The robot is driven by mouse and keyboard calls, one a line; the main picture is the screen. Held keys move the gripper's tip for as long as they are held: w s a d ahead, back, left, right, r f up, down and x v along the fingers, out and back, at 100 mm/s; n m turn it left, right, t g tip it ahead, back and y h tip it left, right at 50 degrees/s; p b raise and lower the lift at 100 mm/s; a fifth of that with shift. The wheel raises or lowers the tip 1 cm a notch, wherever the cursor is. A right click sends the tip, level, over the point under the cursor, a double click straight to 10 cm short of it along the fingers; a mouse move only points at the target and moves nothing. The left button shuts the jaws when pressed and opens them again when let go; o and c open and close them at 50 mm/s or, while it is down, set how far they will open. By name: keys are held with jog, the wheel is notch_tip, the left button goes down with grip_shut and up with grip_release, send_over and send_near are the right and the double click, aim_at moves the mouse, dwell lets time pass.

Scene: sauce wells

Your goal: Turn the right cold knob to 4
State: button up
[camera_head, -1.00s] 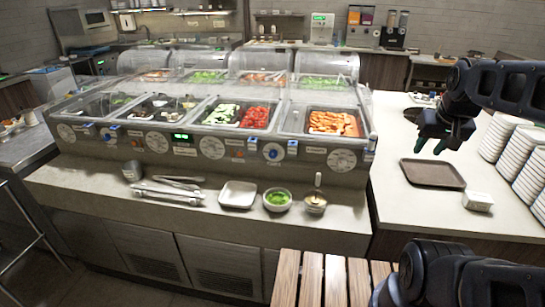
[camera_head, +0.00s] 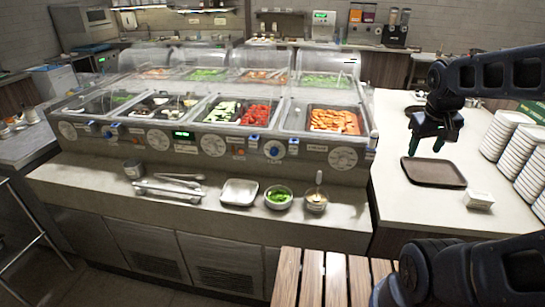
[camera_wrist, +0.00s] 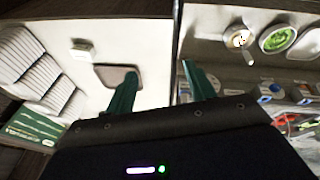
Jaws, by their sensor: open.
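The counter's front panel carries a blue knob (camera_head: 274,149) on its right half, between two large white dials. Another blue knob (camera_head: 108,132) sits on the panel's left half. Numbers around the knobs are too small to read.
A brown tray (camera_head: 433,172), a small white box (camera_head: 478,200) and plate stacks (camera_head: 503,135) stand on the right counter. A slatted wooden surface (camera_head: 335,280) is in front.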

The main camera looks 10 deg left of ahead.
jog(key=w+a+f+n+h, duration=0.5)
jog(key=w+f+n, duration=0.25)
jog(key=w, duration=0.25)
jog(key=n+t+y, duration=0.5)
jog(key=n+t, duration=1)
jog(key=n, duration=1.3)
send_near(273, 153)
jog(key=shift+m, duration=0.25)
jog(key=w, duration=0.8)
jog(key=shift+d, duration=0.4)
jog(key=shift+s, duration=0.1)
jog(key=c, duration=1)
